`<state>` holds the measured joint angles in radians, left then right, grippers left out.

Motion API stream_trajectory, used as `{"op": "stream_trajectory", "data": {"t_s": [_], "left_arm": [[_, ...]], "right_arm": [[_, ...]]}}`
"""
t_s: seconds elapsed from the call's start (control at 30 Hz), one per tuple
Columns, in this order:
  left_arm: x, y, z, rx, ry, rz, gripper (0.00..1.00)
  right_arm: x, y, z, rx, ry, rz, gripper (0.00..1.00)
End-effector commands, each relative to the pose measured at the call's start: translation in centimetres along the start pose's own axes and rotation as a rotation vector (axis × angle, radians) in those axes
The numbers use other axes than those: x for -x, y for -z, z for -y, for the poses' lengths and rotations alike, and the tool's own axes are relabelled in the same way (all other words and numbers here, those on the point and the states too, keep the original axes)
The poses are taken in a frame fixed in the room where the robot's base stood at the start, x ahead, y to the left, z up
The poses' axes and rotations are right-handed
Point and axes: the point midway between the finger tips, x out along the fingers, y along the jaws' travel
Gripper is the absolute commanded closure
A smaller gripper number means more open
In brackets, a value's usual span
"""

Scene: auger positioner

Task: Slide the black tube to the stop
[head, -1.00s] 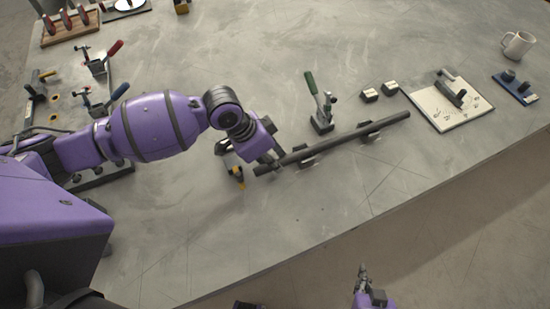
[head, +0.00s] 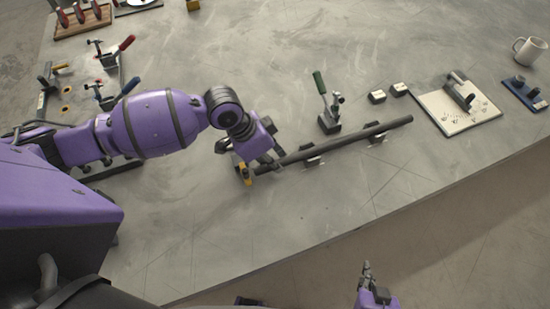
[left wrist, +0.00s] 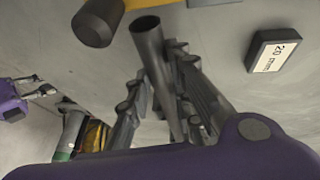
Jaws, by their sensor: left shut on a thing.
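The long black tube (head: 345,141) lies across two low supports (head: 312,156) (head: 376,135). My left gripper (head: 270,163) is shut on it near its left end. In the left wrist view the tube (left wrist: 158,60) runs between the fingers (left wrist: 160,110), its hollow end facing a yellow part with a dark round tip (left wrist: 98,22). This stop, yellow and black, also shows in the head view (head: 245,173), just left of the tube's end; I cannot tell whether they touch. My right gripper (head: 368,272) is low in the head view, away from the tube, its jaws unclear.
A green-handled toggle clamp (head: 328,112) stands behind the tube with its handle up. Small blocks (head: 377,97), a board (head: 462,107) and a mug (head: 529,49) are further right. The table's front edge is clear.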

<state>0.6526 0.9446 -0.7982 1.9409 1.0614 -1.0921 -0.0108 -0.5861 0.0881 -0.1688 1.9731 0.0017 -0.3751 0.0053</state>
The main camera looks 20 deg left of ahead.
Motion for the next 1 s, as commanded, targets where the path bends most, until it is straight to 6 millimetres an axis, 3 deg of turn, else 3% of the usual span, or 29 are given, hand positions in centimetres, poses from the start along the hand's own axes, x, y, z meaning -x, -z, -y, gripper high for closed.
{"op": "stream_trajectory", "data": {"t_s": [0.87, 0.9, 1.0], "left_arm": [[0.7, -1.6, 0.0, -0.001, 0.000, 0.002, 1.00], [0.7, -1.6, 0.0, -0.001, 0.000, 0.002, 0.79], [0.7, -1.6, 0.0, -0.001, 0.000, 0.002, 0.65]], "right_arm": [[0.1, 1.1, 0.0, -0.004, -0.002, -0.017, 1.00], [0.1, 1.1, 0.0, -0.003, -0.001, -0.017, 1.00], [0.1, 1.0, -0.1, -0.001, -0.001, -0.016, 1.00]]}}
